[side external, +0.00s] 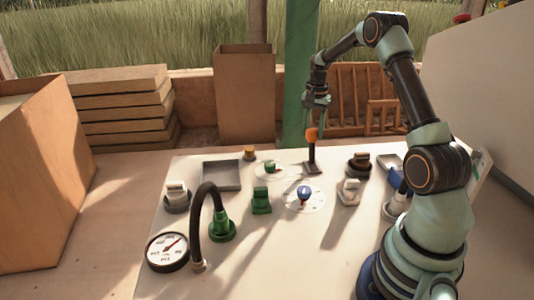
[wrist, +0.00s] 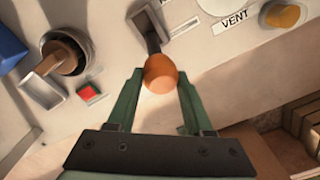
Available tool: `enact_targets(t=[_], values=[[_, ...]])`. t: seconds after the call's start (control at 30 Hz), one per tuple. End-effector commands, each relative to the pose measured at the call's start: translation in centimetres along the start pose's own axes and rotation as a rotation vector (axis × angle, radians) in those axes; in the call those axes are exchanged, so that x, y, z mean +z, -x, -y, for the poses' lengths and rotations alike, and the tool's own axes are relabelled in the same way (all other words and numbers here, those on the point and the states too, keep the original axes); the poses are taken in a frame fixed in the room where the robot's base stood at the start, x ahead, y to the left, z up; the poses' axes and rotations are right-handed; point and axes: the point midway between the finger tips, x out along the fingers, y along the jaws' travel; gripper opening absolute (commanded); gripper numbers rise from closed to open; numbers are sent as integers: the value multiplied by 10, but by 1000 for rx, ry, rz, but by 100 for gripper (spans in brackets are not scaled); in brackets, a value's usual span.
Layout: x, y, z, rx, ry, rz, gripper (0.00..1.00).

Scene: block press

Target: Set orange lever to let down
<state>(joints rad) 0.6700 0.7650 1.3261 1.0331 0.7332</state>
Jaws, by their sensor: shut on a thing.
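The orange lever has a rounded orange knob (side external: 312,134) on a dark shaft that rises from a dark base plate (side external: 313,169) near the back of the panel. The shaft stands roughly upright in the side view. My gripper (side external: 317,118) reaches down to the knob from above. In the wrist view the orange knob (wrist: 161,76) sits between the two green fingertips, with the shaft and its slot (wrist: 146,28) beyond it. My gripper is shut on the knob. No "let down" label is readable.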

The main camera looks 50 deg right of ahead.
Motion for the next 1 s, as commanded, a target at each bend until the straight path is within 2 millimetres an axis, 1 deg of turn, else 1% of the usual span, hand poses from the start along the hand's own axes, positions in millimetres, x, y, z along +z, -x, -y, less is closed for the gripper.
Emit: enact_targets(t=[0.03, 0.3, 0.83, 0.87, 0.9, 0.93, 1.0], values=[[-4, -2, 5, -6, 3, -7, 0], [-14, -7, 14, -6, 4, -7, 0], [-16, -9, 17, -6, 8, -6, 0], [-16, -9, 17, -6, 8, -6, 55], [-16, -9, 17, -5, 7, -6, 70], [-16, -9, 16, -5, 7, -6, 80], [-16, -8, 16, -5, 6, -5, 80]])
